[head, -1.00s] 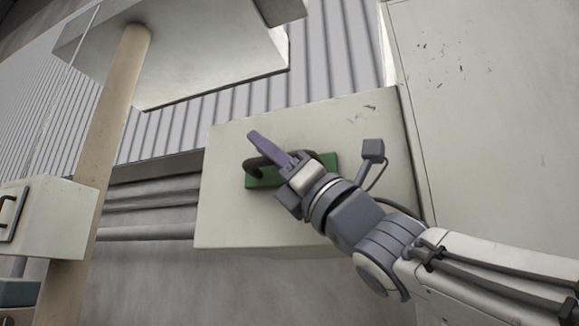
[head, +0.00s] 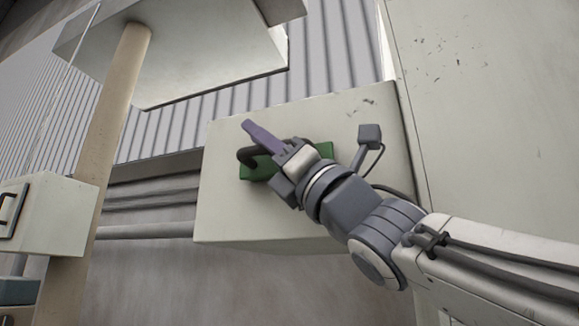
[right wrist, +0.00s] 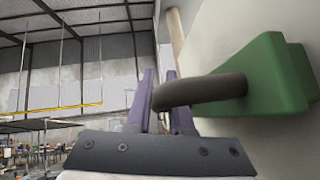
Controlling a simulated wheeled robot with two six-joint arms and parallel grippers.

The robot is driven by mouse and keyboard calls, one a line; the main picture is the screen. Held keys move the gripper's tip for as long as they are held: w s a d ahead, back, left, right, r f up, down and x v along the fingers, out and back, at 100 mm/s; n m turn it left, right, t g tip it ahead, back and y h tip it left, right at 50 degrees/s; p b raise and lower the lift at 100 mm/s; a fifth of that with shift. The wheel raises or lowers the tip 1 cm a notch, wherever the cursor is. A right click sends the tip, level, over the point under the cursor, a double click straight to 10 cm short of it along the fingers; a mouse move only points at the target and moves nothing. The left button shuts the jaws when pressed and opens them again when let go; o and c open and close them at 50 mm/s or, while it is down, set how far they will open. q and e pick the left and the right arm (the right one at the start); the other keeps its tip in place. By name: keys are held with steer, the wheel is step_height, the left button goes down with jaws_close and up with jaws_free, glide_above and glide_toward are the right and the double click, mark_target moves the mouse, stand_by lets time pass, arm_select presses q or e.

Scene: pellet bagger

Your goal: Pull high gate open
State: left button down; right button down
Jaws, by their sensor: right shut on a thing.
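The high gate shows as a green plate (head: 259,170) with a dark curved handle (head: 246,155) on the front of a cream box (head: 225,215). In the right wrist view the green plate (right wrist: 262,80) stands out from the cream face, and its dark bar handle (right wrist: 200,91) runs between my purple fingers. My right gripper (head: 250,128) is shut on the handle; it also shows in the right wrist view (right wrist: 160,75). Its wrist hides part of the plate and handle in the head view. My left gripper is not in view.
A tan post (head: 100,150) stands left of the box. Another cream box (head: 60,215) with a dark handle sits at the far left. A large cream hopper (head: 190,50) hangs above. A tall cream panel (head: 490,100) fills the right side.

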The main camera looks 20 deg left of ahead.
steer(key=s+b, duration=0.3)
steer(key=s, duration=0.3)
steer(key=shift+s+a, duration=0.15)
steer(key=shift+s, duration=0.25)
steer(key=c, duration=0.8)
jaws_free()
steer(key=shift+s, duration=0.15)
